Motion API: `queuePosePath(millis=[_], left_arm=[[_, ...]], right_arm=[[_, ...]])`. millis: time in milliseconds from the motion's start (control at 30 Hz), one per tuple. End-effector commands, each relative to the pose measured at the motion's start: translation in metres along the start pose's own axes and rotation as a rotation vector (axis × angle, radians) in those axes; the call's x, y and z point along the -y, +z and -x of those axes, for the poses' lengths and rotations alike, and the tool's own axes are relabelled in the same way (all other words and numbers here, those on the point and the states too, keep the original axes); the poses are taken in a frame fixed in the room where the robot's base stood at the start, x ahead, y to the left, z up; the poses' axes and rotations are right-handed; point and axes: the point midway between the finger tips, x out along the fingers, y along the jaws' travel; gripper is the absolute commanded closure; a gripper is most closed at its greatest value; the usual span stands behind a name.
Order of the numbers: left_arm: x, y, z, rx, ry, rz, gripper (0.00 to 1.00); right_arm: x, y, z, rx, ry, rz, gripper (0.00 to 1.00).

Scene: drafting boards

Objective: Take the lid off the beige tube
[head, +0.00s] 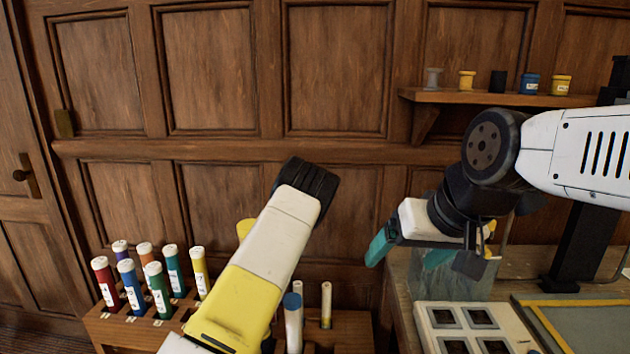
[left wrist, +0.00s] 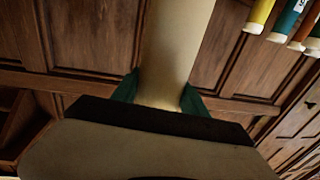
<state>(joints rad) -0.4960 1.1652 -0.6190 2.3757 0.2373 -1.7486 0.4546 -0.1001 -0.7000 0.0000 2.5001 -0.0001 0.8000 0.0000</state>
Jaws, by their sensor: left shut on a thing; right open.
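In the left wrist view my left gripper (left wrist: 160,94) has its teal fingers on both sides of a beige tube (left wrist: 178,45) and is shut on it. The tube runs up out of the frame, and I cannot make out where its lid is. In the head view my left arm hides that gripper and the held tube. My right gripper (head: 408,251) is open and empty, above the bench on the right, with its teal fingers spread.
A wooden rack (head: 130,330) at the lower left holds several coloured tubes with white caps. A slim cream tube (head: 326,303) and a blue-topped tube (head: 293,325) stand right of my left arm. A wall shelf (head: 490,98) holds small jars. A white tray (head: 475,330) lies on the bench.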

Motion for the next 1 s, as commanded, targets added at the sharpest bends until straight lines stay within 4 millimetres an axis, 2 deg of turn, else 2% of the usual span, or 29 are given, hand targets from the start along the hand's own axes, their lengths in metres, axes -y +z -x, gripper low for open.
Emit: queuePosePath(millis=[100, 267, 367, 500, 667, 833, 1000], left_arm=[[-0.017, -0.004, 0.015, 0.002, 0.04, 0.003, 1.0], [-0.032, -0.003, 0.023, 0.002, 0.112, 0.003, 1.0], [-0.049, 0.001, 0.027, 0.001, 0.209, 0.004, 1.0], [-0.082, 0.007, 0.035, 0.0, 0.393, 0.004, 1.0], [-0.1, 0.008, 0.038, -0.007, 0.501, 0.009, 1.0], [-0.127, 0.015, 0.045, -0.005, 0.645, 0.003, 1.0], [-0.139, 0.017, 0.048, -0.003, 0.712, 0.004, 1.0]], right_arm=[[0.0, 0.0, 0.0, 0.0, 0.0, 0.0, 0.16], [0.0, 0.0, 0.0, 0.0, 0.0, 0.0, 0.16], [0.0, 0.0, 0.0, 0.0, 0.0, 0.0, 0.16], [0.0, 0.0, 0.0, 0.0, 0.0, 0.0, 0.16], [0.0, 0.0, 0.0, 0.0, 0.0, 0.0, 0.16], [0.0, 0.0, 0.0, 0.0, 0.0, 0.0, 0.16], [0.001, -0.003, 0.0, 0.003, -0.001, -0.003, 0.15]])
